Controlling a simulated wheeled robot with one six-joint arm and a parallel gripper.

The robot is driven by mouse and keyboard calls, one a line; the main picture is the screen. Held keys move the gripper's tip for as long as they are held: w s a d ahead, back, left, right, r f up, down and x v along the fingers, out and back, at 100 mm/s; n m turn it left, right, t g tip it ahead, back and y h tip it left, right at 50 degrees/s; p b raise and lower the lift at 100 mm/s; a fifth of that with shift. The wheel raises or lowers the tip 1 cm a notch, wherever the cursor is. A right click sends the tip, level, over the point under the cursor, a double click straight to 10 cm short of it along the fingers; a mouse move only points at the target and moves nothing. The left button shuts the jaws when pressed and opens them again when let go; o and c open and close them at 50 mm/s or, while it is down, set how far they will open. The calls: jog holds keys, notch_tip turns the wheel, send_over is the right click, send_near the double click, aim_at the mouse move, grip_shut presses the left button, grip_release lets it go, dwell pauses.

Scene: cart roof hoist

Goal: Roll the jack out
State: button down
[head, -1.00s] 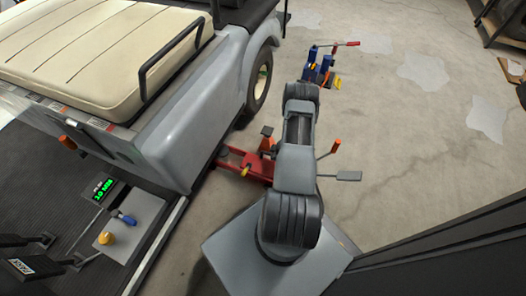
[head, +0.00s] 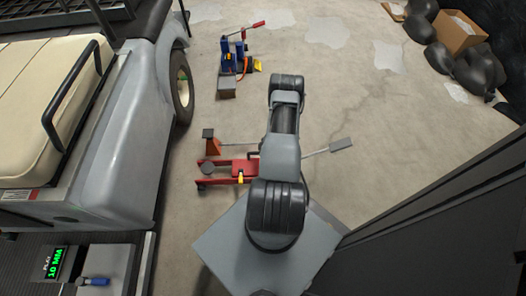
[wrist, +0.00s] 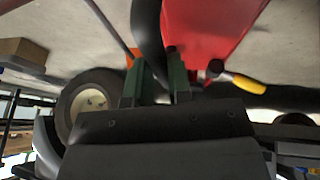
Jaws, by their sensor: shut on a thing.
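The red floor jack (head: 228,168) lies on the concrete to the right of the cart (head: 110,140), with bare floor between its left end and the cart side. A yellow-tipped lever (wrist: 245,83) sits on it. My arm covers its right part in the head view. In the wrist view the jack's red body (wrist: 210,28) is close in front of my gripper (wrist: 154,82). The green fingers are shut on a dark bar (wrist: 150,40), which looks like the jack's handle. In the head view the fingers are hidden under my arm.
A blue tool unit (head: 230,60) stands farther back. A cardboard box (head: 460,32) and black bags are at the back right. Floor between is open.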

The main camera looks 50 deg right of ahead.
jog(key=shift+s+d, duration=0.1)
jog(key=c, duration=1.1)
grip_release()
jog(key=shift+o, duration=0.2)
jog(key=shift+s+d+r+p, duration=0.15)
jog(key=shift+r+p, duration=0.15)
jog(key=shift+r, duration=0.2)
jog(key=p+v, duration=0.5)
jog(key=v, duration=0.7)
jog(key=shift+s+r, duration=0.2)
jog(key=shift+r, duration=0.1)
